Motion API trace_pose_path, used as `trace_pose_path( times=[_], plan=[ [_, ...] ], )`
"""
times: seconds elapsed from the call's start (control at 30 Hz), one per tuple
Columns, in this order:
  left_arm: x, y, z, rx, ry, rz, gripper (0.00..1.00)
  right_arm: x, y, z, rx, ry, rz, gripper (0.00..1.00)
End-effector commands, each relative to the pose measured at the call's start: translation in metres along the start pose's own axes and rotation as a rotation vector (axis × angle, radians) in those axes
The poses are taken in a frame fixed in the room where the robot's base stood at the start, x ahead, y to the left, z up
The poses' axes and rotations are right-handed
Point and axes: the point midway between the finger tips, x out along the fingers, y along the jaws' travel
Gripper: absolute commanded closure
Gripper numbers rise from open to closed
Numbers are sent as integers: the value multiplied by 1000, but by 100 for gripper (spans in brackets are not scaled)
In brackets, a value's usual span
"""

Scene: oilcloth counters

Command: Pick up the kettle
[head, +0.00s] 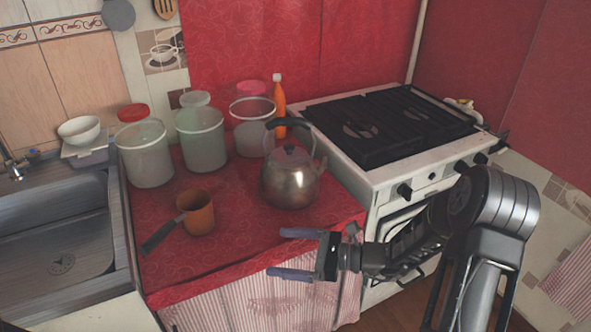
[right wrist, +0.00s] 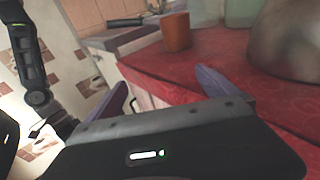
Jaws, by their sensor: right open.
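The metal kettle (head: 290,181) with a dark arched handle stands upright on the red oilcloth counter (head: 240,235), near the stove. It also shows at the upper right of the right wrist view (right wrist: 286,42), cut off by the frame. My right gripper (head: 285,253) is open and empty, with purple fingers pointing left, in front of the counter's front edge and below the kettle in the head view. It does not touch the kettle. In the right wrist view its two fingers (right wrist: 160,92) are spread apart. My left gripper is not visible in the head view.
An orange-brown pot (head: 197,214) with a dark handle sits left of the kettle. Several canisters (head: 146,155) and an orange bottle (head: 279,105) stand behind. A white stove (head: 385,177) is at right, a sink (head: 60,240) at left. Bare cloth lies in front of the kettle.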

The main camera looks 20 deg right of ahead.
Motion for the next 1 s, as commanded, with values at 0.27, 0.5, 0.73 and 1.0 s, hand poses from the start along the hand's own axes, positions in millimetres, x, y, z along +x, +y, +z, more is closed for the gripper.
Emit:
trace_pose_path(
  times=[0.27,0.5,0.73,1.0],
  plan=[
    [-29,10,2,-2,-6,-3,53,18,65,-34,-48,205,189,2],
    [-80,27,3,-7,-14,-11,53,4,174,-81,-283,519,565,2],
    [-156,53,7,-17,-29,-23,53,-50,252,-101,-1000,716,1086,2],
    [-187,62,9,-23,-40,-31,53,-30,266,-83,-1596,580,1219,2]
  ],
)
